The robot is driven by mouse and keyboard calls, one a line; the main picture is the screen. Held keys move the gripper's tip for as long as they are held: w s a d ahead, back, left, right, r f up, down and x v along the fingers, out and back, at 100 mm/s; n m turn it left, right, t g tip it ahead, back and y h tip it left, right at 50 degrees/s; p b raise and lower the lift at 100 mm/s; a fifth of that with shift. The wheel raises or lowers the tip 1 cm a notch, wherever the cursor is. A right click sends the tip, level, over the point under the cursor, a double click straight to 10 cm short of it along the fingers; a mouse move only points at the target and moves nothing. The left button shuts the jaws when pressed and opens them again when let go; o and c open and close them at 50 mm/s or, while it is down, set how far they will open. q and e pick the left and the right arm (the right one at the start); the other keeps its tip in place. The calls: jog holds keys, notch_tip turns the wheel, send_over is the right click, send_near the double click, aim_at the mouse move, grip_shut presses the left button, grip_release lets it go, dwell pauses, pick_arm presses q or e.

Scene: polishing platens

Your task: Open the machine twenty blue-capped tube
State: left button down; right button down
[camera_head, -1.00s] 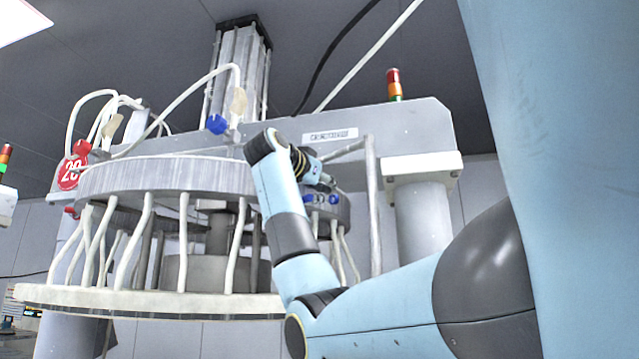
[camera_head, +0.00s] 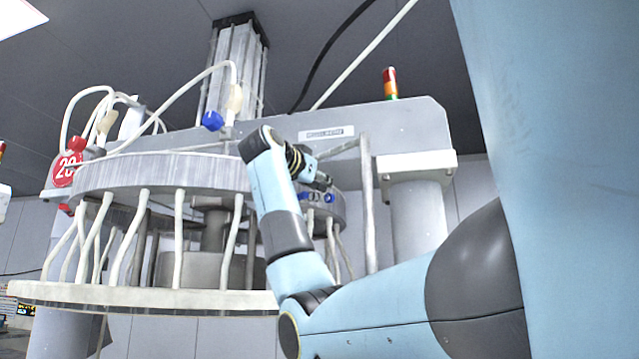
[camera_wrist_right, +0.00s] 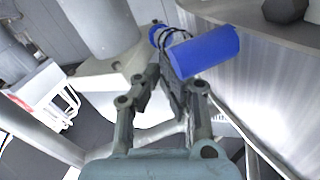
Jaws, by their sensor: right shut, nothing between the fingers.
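The machine carries a round red sign reading 20 (camera_head: 67,168) at the left of its ring-shaped head (camera_head: 150,174). A tube with a blue cap (camera_head: 212,121) stands at the top of the ring, left of my right arm. My right gripper (camera_head: 322,180) is at the ring's right side, small and partly hidden by its wrist. In the right wrist view my right gripper (camera_wrist_right: 172,82) is shut and empty, its tips close to a blue cylinder (camera_wrist_right: 205,54). I cannot tell whether they touch it. My left gripper is out of view.
A red cap (camera_head: 77,143) is beside the sign. White hoses hang between the ring and the lower pale disc (camera_head: 150,297). A grey column (camera_head: 418,215) and vertical rod (camera_head: 367,205) stand right of my gripper. A signal light (camera_head: 390,83) tops the machine.

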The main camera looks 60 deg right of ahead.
jog(key=a, duration=1.1)
jog(key=shift+w+a, duration=0.15)
jog(key=shift+a, duration=0.2)
